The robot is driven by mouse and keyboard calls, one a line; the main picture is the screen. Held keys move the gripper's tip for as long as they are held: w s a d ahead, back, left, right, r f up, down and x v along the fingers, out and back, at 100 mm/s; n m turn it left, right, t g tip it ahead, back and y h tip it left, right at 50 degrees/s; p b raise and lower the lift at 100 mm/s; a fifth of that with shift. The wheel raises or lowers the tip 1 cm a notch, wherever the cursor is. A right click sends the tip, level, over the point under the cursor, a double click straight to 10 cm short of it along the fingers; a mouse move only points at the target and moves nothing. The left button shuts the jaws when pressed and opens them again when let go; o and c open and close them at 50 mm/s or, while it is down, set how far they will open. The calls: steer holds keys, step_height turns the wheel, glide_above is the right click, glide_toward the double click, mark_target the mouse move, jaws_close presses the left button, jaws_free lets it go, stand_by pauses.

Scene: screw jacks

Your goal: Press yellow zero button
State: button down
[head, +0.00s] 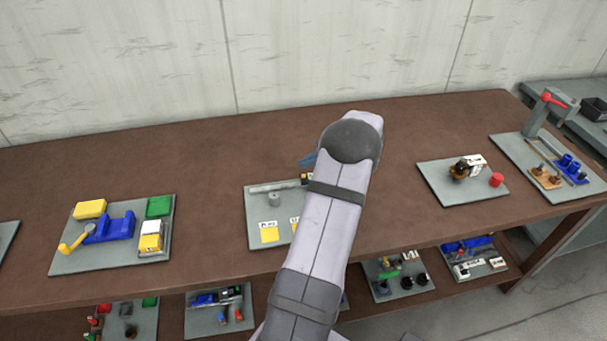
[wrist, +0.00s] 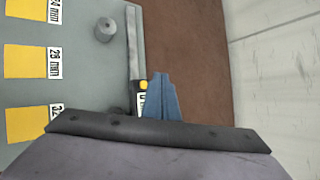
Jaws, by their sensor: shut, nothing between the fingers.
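The yellow button (wrist: 144,85) shows as a small yellow patch on a dark unit with a white label, at the end of a grey metal bar (wrist: 133,45). In the head view a yellow and dark bit of this unit (head: 304,177) shows beside my arm, which hides the rest. My gripper (wrist: 159,76) has blue fingers, shut and empty. In the wrist view the fingertips are just right of the yellow button and cover part of the unit. I cannot tell whether they touch it. In the head view my gripper (head: 307,160) is mostly hidden behind my wrist.
The grey board (head: 254,217) also holds a small grey cylinder (wrist: 106,30) and yellow squares (wrist: 25,61) with millimetre labels. Other boards stand left (head: 70,262) and right (head: 430,180) on the brown table (head: 200,200). Bare table lies between them. A wall (head: 300,50) is behind.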

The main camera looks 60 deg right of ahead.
mark_target(306, 179)
step_height(306, 179, up, 4)
steer(key=shift+r+p, duration=0.15)
steer(key=shift+p, duration=1)
steer(key=shift+w, duration=0.1)
steer(key=w+a+r+n+g+y, duration=0.1)
steer(key=w+a+n+g+y, duration=0.25)
steer(key=a, duration=1.05)
steer(key=w+a+n+g, duration=0.2)
steer(key=w+a+n, duration=0.35)
steer(key=a, duration=0.85)
steer(key=s+a+n+g+h, duration=0.1)
steer(key=s+a+n+g, duration=0.1)
steer(key=s+a+n, duration=0.6)
steer(key=s+a+n+g+h, duration=0.1)
steer(key=s+a+n+h, duration=0.1)
steer(key=s+a+n, duration=0.6)
steer(key=a+f+n, duration=0.1)
steer(key=a+n, duration=0.1)
steer(key=a, duration=0.3)
steer(key=shift+s+a+n+g, duration=0.3)
steer(key=shift+a+g, duration=0.05)
